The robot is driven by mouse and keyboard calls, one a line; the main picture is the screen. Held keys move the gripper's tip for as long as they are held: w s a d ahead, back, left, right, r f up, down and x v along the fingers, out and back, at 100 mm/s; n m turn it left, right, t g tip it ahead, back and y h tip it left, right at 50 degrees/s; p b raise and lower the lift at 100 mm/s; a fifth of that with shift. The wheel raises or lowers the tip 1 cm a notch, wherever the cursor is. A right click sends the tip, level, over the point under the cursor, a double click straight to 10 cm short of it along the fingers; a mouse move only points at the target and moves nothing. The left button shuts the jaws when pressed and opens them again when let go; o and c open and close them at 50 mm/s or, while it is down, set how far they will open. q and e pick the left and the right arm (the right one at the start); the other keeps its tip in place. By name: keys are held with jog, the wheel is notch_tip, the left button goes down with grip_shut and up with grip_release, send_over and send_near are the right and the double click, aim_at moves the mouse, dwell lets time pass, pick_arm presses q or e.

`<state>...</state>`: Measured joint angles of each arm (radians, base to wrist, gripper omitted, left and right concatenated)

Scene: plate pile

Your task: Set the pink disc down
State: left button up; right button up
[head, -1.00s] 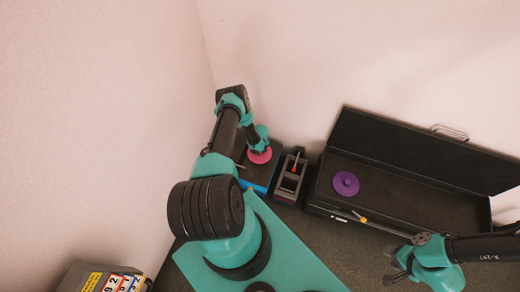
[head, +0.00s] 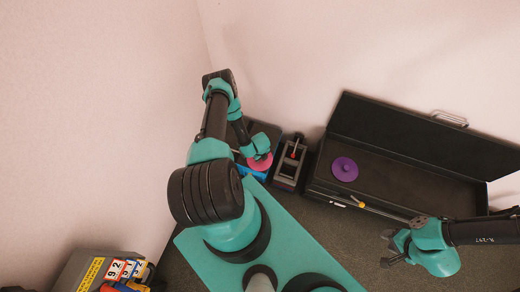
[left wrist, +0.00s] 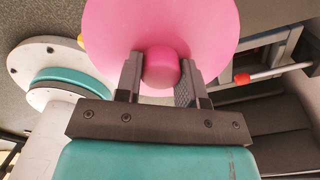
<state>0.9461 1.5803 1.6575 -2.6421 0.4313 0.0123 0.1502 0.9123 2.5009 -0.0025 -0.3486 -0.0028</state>
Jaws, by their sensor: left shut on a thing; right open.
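The pink disc (head: 262,163) has a round knob and is in my left gripper, over the blue part (head: 252,173) of a small object beside the wall. In the left wrist view, the disc (left wrist: 110,35) fills the top middle. My left gripper (left wrist: 160,72) has its two fingers shut on either side of the pink knob. I cannot tell whether the disc touches anything beneath it. My right gripper (head: 387,250) is open and empty, in front of the black case.
A black open case (head: 400,185) stands at right with a purple disc (head: 345,169) in it. A dark device (head: 289,165) with a red part stands between the case and the pink disc. A box with number cards (head: 115,268) is at lower left.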

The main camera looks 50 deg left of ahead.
pick_arm(q)
jog(key=shift+d, duration=0.1)
dwell(0.5)
jog(key=w+d+r+n, duration=0.2)
jog(key=w+r+n, duration=0.3)
jog(key=w+r, duration=0.4)
jog(key=w+d+r+n, duration=0.3)
jog(key=w+r+n, duration=0.1)
jog(key=w+r, duration=0.55)
jog(key=w+d+r+n, duration=0.3)
jog(key=d+r+n, duration=0.2)
jog(key=r, duration=0.5)
jog(key=w+d+r+n, duration=0.2)
jog(key=d+r+n, duration=0.3)
jog(key=d+r, duration=0.5)
jog(key=shift+w+d+r, duration=0.3)
jog(key=shift+w+r, duration=0.1)
jog(key=shift+r, duration=0.35)
jog(key=shift+d, duration=0.1)
